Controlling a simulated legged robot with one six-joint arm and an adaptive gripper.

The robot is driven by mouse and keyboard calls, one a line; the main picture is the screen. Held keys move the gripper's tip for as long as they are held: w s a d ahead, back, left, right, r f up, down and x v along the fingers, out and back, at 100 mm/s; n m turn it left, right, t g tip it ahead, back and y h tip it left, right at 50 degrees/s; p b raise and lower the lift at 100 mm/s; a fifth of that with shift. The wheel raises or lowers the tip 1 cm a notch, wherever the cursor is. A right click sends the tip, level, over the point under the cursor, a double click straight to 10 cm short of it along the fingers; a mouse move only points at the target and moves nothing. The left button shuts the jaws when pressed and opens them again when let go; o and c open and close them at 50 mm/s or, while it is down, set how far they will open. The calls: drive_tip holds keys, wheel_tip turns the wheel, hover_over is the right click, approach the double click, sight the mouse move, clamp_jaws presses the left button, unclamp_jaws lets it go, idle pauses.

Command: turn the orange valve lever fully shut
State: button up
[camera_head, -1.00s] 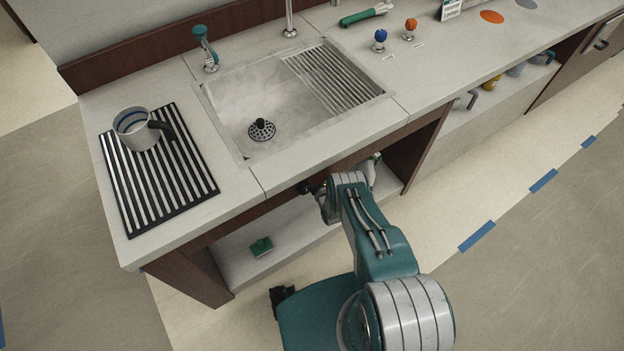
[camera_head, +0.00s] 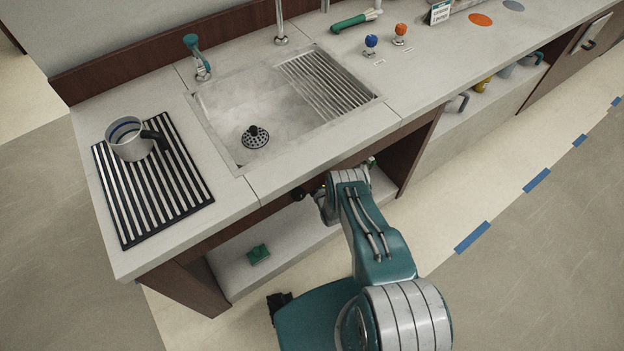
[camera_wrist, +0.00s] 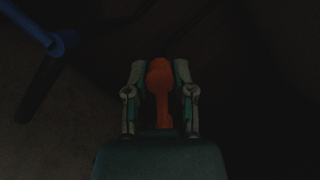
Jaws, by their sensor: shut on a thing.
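The orange valve lever (camera_wrist: 160,92) shows in the dark wrist view, lying between the two fingers of my gripper (camera_wrist: 160,75). The fingers stand on either side of it and are shut on it. The lever runs from the fingertips back toward the palm. In the head view my arm reaches under the sink counter, and the gripper and lever are hidden there. The pipe and valve body behind the lever are too dark to make out.
A blue pipe-like part (camera_wrist: 40,32) shows at the upper left of the wrist view. The counter edge (camera_head: 228,218) hangs over my arm. A green sponge (camera_head: 258,254) lies on the lower shelf. A mug (camera_head: 128,146) stands on the striped mat (camera_head: 150,215) above.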

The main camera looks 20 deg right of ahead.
drive_tip(key=shift+r, duration=0.1)
drive_tip(key=shift+w+d+r, duration=0.15)
drive_tip(key=shift+d+r, duration=0.35)
drive_tip(key=shift+r, duration=0.4)
